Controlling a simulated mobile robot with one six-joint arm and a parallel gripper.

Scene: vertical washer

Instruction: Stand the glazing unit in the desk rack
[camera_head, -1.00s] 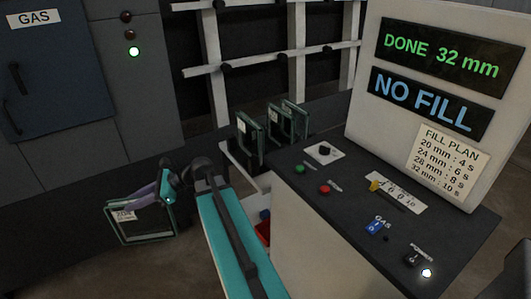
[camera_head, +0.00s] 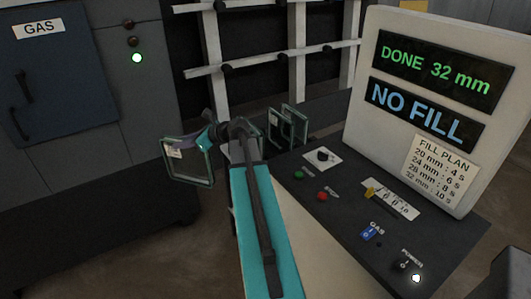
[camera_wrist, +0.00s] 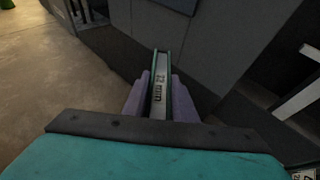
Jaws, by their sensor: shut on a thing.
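My gripper (camera_head: 203,141) is shut on a glazing unit (camera_head: 187,166), a small framed glass pane with dark green edges and a white label. It hangs upright in the air to the left of my arm. In the wrist view the glazing unit (camera_wrist: 160,85) shows edge-on between the two purple fingers of my gripper (camera_wrist: 160,95), with "32 mm" on its edge. The desk rack (camera_head: 288,128) is beside the desk, behind my arm, with other glass units standing in it. My arm hides part of the rack.
The control desk (camera_head: 345,185) with buttons and switches is on the right. Its display panel (camera_head: 440,85) reads "DONE 32 mm" and "NO FILL". A blue gas cabinet (camera_head: 55,70) stands at the left. A pale frame (camera_head: 290,60) stands behind the rack.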

